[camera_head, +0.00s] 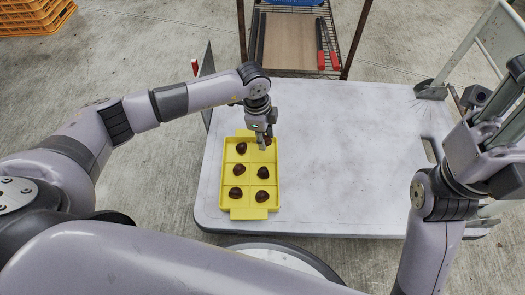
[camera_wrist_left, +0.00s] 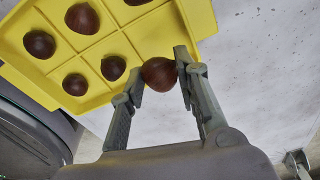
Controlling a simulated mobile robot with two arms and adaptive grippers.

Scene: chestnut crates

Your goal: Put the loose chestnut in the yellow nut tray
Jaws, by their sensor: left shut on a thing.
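The yellow nut tray (camera_head: 249,213) lies on the left part of the white platform, with two columns of compartments. It also shows in the left wrist view (camera_wrist_left: 165,38). Chestnuts sit in several compartments, such as one chestnut (camera_head: 236,193) at the near left. My left gripper (camera_head: 264,143) is over the tray's far right compartment. In the left wrist view the gripper (camera_wrist_left: 160,76) is shut on a dark brown chestnut (camera_wrist_left: 159,74), between its fingertips. I cannot tell whether this chestnut touches the tray. My right gripper (camera_head: 510,115) is at the right edge, partly cut off.
The white platform (camera_head: 345,150) is clear to the right of the tray. Beyond its far edge stands a wire rack (camera_head: 335,40) with a brown board and red-handled tools. An orange crate (camera_head: 35,15) is on the floor at the far left.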

